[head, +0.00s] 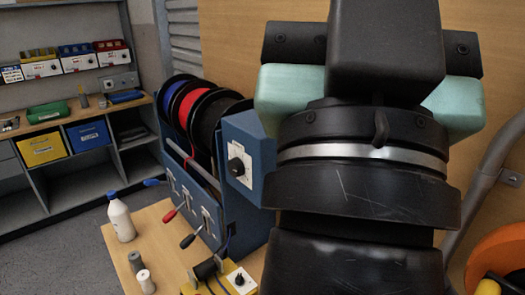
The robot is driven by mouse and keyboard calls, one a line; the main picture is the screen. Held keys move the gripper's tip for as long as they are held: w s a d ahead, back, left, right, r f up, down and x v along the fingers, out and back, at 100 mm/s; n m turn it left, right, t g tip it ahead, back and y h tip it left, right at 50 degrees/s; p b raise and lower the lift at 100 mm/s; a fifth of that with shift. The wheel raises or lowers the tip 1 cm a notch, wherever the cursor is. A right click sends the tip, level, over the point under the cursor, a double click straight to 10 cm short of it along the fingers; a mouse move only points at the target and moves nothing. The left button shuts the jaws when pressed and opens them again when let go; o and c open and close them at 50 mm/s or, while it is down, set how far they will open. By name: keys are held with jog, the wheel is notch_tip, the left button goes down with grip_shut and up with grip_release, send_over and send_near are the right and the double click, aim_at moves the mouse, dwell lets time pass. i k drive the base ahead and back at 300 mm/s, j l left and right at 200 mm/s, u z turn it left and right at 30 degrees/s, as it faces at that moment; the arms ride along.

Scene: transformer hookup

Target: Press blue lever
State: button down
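The blue lever (152,182) sticks out at the far left of the front panel of a blue cabinet (240,215). A red lever (170,215) and a black lever (187,241) stand on the same panel, nearer and to the right. All three handles point out to the left from their light plates. My arm fills the right half of the head view, to the right of the cabinet and apart from the blue lever. No gripper fingers show, so I cannot see the gripper or its state.
Blue, red and black spools (190,105) sit on the cabinet. A white bottle (120,219) and two small spools (146,281) stand on the wooden table (155,215) left of the levers. A yellow box (236,280) with a black knob is in front.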

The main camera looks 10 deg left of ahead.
aim_at(148, 182)
jog(key=i+j+z, duration=0.15)
jog(key=j, duration=0.55)
jog(key=i+j+z, duration=0.1)
jog(key=i+j, duration=0.15)
jog(key=j, duration=0.5)
jog(key=i+j+z, duration=0.15)
jog(key=j, duration=0.6)
jog(key=i+j+z, duration=0.15)
jog(key=j, duration=0.65)
jog(key=j+z, duration=0.1)
jog(key=j, duration=0.65)
